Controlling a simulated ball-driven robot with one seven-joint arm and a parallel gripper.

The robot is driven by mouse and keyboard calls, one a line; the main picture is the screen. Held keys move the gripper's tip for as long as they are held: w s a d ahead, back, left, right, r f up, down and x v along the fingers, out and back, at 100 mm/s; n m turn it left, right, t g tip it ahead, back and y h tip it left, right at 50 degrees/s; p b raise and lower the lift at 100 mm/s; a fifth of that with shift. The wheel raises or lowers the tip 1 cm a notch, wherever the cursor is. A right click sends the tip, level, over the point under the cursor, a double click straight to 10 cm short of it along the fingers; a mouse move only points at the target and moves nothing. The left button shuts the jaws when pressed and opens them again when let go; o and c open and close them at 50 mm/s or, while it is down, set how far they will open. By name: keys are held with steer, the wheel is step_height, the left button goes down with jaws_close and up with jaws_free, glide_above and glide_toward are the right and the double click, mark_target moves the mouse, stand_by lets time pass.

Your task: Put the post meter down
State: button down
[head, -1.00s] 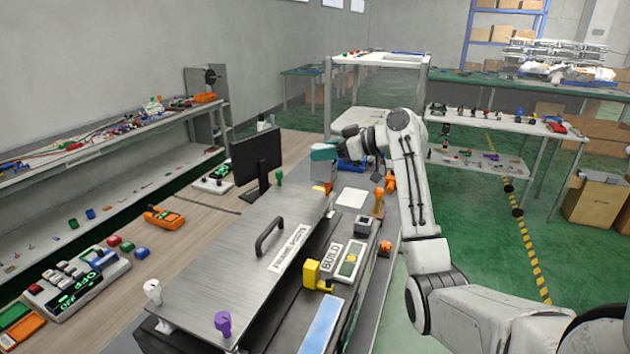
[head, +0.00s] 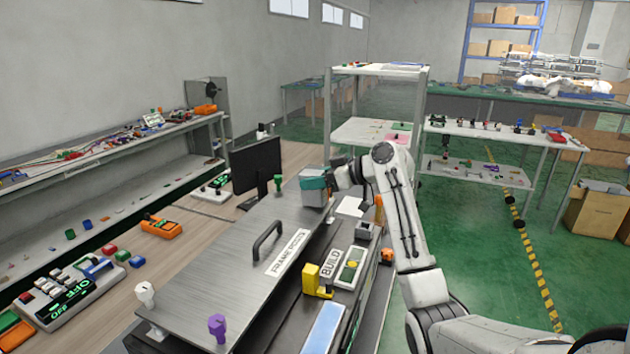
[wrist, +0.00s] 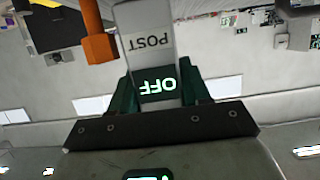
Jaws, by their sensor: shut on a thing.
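The post meter (wrist: 145,42) is a grey box marked POST with a dark screen reading OFF. In the wrist view it appears upside down between the green fingers of my gripper (wrist: 158,92). In the head view my gripper (head: 314,181) is shut on the meter, seen as a grey body (head: 312,198) beyond the far end of the brushed steel cover (head: 225,260). I cannot tell whether the meter's underside touches a surface. An orange upright part (wrist: 98,45) shows beside the meter in the wrist view.
The cover has a black handle (head: 268,240) and a FRAME POSTS label. A green knob (head: 278,183) and a monitor (head: 256,165) stand left of my gripper. A yellow lever part (head: 312,282) sits by the BUILD label. A white pad (head: 350,207) lies to the right.

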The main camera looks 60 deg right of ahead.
steer(key=c, duration=1)
jaws_free()
steer(key=shift+f, duration=0.2)
steer(key=o, duration=0.5)
steer(key=shift+r, duration=0.1)
steer(key=shift+r, duration=0.25)
steer(key=b+v, duration=0.3)
steer(key=v, duration=0.9)
steer(key=shift+a, duration=0.1)
